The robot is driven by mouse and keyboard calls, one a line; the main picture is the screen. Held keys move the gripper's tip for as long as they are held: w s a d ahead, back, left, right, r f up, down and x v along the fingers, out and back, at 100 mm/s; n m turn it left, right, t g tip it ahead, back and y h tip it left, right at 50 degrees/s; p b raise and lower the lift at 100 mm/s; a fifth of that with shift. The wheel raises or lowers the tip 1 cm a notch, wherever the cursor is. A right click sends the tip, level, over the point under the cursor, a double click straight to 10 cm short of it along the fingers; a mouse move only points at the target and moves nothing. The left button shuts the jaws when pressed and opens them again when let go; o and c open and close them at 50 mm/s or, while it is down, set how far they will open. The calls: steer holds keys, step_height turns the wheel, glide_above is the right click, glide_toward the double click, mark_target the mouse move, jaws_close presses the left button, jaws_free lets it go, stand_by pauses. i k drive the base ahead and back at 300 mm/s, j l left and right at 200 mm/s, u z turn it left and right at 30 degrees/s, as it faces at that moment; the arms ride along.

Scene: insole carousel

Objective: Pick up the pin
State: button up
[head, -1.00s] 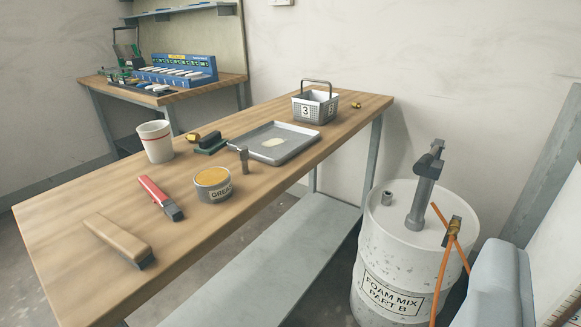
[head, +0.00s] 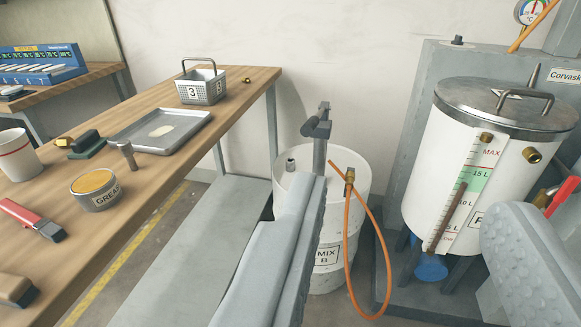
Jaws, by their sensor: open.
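I take this to be the pin. My gripper (head: 408,212) shows as two grey, ridged fingers spread wide apart, one low in the middle and one at the lower right. It is open and nothing shows between the fingers. The pin is well to the left of both fingers.
A white drum (head: 350,190) with an orange hose (head: 381,255) stands beyond the fingers. A white tank (head: 450,150) with a steel lid stands at the right. A wire basket (head: 203,88), red-handled tool (head: 30,219) and white cup (head: 17,154) are on the bench.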

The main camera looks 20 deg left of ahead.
mark_target(126, 150)
steer(key=i+j+u, duration=0.45)
steer(key=u, duration=0.3)
